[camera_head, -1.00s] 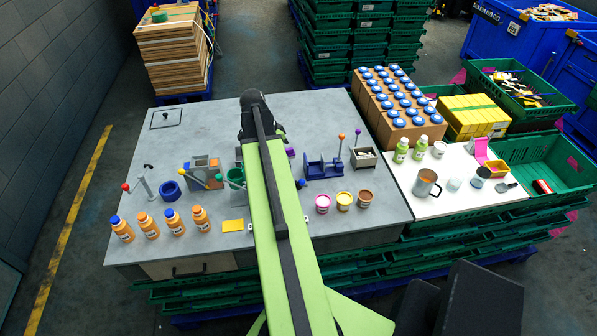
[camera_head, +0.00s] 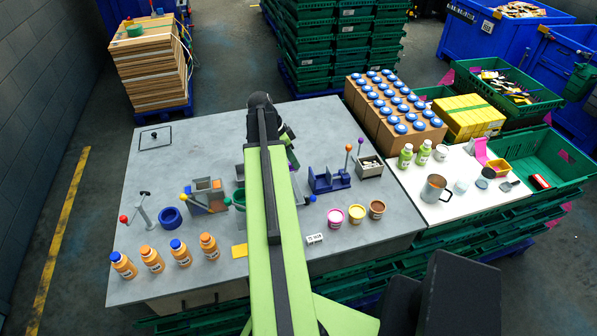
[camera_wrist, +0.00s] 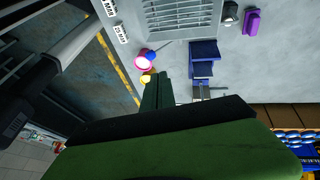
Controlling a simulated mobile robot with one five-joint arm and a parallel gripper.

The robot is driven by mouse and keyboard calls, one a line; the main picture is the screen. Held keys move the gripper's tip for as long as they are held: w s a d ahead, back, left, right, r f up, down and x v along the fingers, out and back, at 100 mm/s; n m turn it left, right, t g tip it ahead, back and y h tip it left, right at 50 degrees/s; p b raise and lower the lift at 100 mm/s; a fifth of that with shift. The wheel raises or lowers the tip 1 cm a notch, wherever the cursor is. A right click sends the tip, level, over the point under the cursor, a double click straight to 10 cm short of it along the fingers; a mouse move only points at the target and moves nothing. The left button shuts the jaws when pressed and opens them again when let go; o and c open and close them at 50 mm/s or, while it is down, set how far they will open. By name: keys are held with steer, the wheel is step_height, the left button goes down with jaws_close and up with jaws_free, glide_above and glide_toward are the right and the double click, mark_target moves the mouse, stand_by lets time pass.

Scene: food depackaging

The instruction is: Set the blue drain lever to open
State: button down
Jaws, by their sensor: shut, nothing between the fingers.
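The blue drain lever (camera_head: 311,199) shows in the head view as a blue ball knob just right of my green arm; the rest of it is mostly covered. In the wrist view its blue knob (camera_wrist: 151,57) sits on a thin rod that slants up to the right toward a slatted grey grate (camera_wrist: 185,14). My gripper (camera_wrist: 158,76) shows as dark green fingers, closed together and empty, just below the knob in the picture. I cannot tell whether they touch it. In the head view my gripper is hidden behind the arm.
A dark blue holder (camera_head: 330,181) stands right of the lever. Pink (camera_head: 336,217), yellow (camera_head: 357,213) and brown (camera_head: 377,208) tubs stand nearer the front edge. A small white label (camera_head: 315,239) lies beside the arm. The table's back left is mostly clear.

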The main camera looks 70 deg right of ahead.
steer(key=s+a+b+x, duration=0.1)
steer(key=b+x, duration=0.9)
steer(key=x, duration=0.2)
steer(key=shift+a+f, duration=0.15)
steer(key=shift+a, duration=0.05)
